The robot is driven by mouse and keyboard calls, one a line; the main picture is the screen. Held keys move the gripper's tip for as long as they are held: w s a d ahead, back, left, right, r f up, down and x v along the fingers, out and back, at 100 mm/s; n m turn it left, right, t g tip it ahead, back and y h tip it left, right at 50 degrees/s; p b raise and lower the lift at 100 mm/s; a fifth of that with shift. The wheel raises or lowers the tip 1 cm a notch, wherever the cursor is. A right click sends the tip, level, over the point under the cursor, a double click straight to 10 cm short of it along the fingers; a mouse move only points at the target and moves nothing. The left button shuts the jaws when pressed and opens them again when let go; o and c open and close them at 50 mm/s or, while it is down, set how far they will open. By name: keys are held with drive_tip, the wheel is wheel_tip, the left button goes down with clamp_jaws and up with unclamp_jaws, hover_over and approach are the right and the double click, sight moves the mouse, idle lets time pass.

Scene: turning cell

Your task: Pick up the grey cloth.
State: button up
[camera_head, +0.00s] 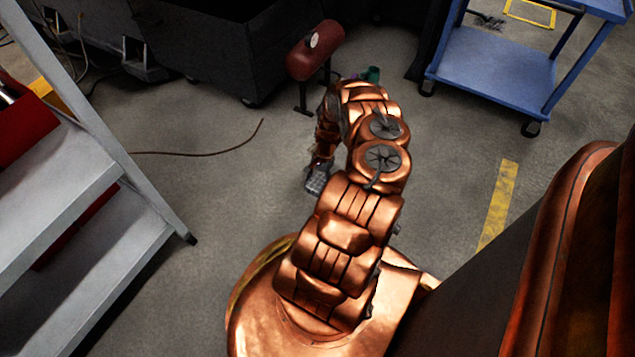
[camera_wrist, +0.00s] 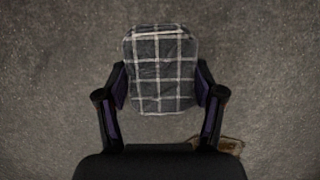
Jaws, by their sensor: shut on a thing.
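The grey cloth (camera_wrist: 160,72) is a folded pad with white check lines, in the upper middle of the wrist view. My gripper (camera_wrist: 161,88) is shut on it, with one finger pressed to its left side and one to its right side. In the head view the cloth (camera_head: 318,179) shows as a small grey patch at the end of my arm, over the floor. My gripper is mostly hidden there behind my arm. I cannot tell how far the cloth is from the floor.
A grey step ladder (camera_head: 140,245) stands at the left. A blue cart (camera_head: 490,72) stands at the upper right. A red tank (camera_head: 314,50) and a dark cabinet (camera_head: 205,55) are at the back. A brown cable (camera_head: 205,152) lies on the floor. A small tan object (camera_wrist: 230,145) shows beside my gripper.

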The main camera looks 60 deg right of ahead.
sight(317, 184)
wheel_tip(317, 184, up, 2)
drive_tip(key=shift+w+r+p, duration=0.1)
drive_tip(key=shift+p, duration=0.4)
drive_tip(key=shift+s+a+r+p, duration=0.1)
drive_tip(key=shift+s+r+p, duration=0.3)
drive_tip(key=shift+r+p, duration=0.35)
drive_tip(key=s+p, duration=0.1)
drive_tip(key=s, duration=0.3)
drive_tip(key=s+a+p, duration=0.1)
drive_tip(key=s, duration=0.4)
drive_tip(key=s+a+r+p, duration=0.1)
drive_tip(key=s+p, duration=0.1)
drive_tip(key=s, duration=0.2)
drive_tip(key=shift+s+r, duration=0.1)
drive_tip(key=shift+s, duration=0.15)
drive_tip(key=shift+s+a, duration=0.15)
drive_tip(key=shift+s, duration=0.65)
